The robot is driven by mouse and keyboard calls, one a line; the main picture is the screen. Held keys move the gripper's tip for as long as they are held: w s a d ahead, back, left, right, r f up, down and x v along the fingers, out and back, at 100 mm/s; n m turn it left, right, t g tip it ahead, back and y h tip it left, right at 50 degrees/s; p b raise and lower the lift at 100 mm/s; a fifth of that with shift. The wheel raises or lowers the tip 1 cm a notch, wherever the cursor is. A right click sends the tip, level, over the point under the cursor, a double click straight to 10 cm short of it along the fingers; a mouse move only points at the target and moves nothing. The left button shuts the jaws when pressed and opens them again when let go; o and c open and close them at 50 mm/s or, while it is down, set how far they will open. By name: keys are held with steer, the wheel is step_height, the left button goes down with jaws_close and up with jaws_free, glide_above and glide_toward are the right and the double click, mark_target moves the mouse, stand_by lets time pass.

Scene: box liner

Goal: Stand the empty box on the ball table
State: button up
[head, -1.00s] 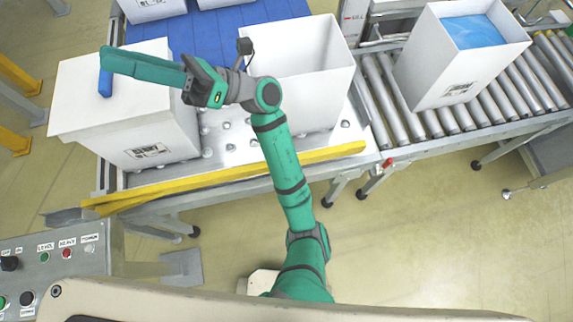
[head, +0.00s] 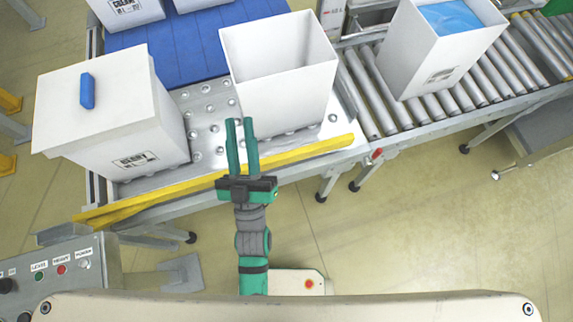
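An open white box (head: 287,105) stands upright on the ball table (head: 205,122), at its right side near the roller conveyor. Its visible inside walls are bare; its floor is hidden. My gripper (head: 241,122) is in front of this box in the head view, pointing at the table. Its two green fingers are parallel with a narrow gap between them, and nothing shows in the gap. A second white box (head: 155,125) with a flat lid and a blue handle (head: 87,91) stands at the table's left side.
A yellow rail (head: 290,153) runs along the table's front edge. A white box with a blue liner (head: 425,65) stands on the roller conveyor (head: 480,75) at right. More white boxes (head: 125,12) stand behind on a blue belt (head: 170,45). A control panel (head: 60,272) is at lower left.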

steer(key=s+d+f+m+g, duration=0.1)
steer(key=s+d+f+g, duration=0.2)
steer(key=s+f, duration=0.3)
steer(key=s+d+f+m+g+h, duration=0.1)
steer(key=s+d+f+m+g, duration=0.1)
steer(key=s+f, duration=0.3)
steer(key=s+d+f+m+g+h, duration=0.1)
steer(key=s+d+f+m+g, duration=0.1)
steer(key=s+d+f+g, duration=0.2)
step_height(320, 180, down, 3)
steer(key=s+g, duration=0.1)
steer(key=s, duration=0.1)
steer(key=shift+s+d+f, duration=0.15)
steer(key=shift+s+d, duration=0.15)
